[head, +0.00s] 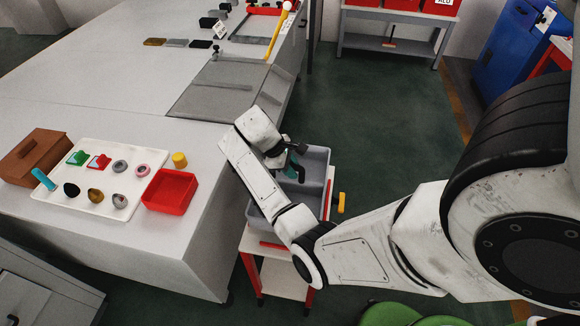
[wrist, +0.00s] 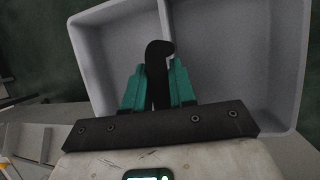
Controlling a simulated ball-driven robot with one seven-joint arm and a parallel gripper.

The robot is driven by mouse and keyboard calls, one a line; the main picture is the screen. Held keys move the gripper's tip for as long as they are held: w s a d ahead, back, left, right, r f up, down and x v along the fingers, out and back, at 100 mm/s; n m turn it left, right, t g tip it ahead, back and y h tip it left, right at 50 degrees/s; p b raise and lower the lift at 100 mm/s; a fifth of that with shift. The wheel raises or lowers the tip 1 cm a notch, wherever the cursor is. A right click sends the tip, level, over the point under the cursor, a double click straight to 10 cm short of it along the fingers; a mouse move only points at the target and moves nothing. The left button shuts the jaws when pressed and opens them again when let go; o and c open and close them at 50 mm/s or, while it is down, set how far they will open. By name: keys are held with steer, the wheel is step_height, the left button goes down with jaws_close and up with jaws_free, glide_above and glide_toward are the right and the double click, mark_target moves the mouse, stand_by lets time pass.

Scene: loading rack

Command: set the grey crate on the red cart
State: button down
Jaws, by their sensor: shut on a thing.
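The grey crate (head: 316,160) is a divided open box over the red cart (head: 254,242), beside the long grey table. My gripper (head: 292,172) reaches into it from above, shut on a black upright handle at its divider. In the wrist view the teal fingers of my gripper (wrist: 157,88) close on this handle, and the inside of the grey crate (wrist: 225,45) looks empty. My arm and the crate hide most of the cart's top. I cannot tell whether the crate's underside touches it.
The table holds a white tray (head: 100,211) of small items, a red bin (head: 170,193), a brown box (head: 36,155) and a yellow piece (head: 179,159). A shelf with red bins (head: 388,42) and a blue cabinet (head: 515,45) stand behind. Green floor is clear beyond the cart.

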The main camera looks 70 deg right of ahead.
mark_target(291, 181)
steer(key=shift+f+b, duration=0.9)
steer(key=shift+f, duration=2.2)
steer(key=c, duration=0.8)
jaws_free()
steer(key=shift+c, duration=0.2)
steer(key=v, duration=1)
steer(key=shift+r, duration=0.35)
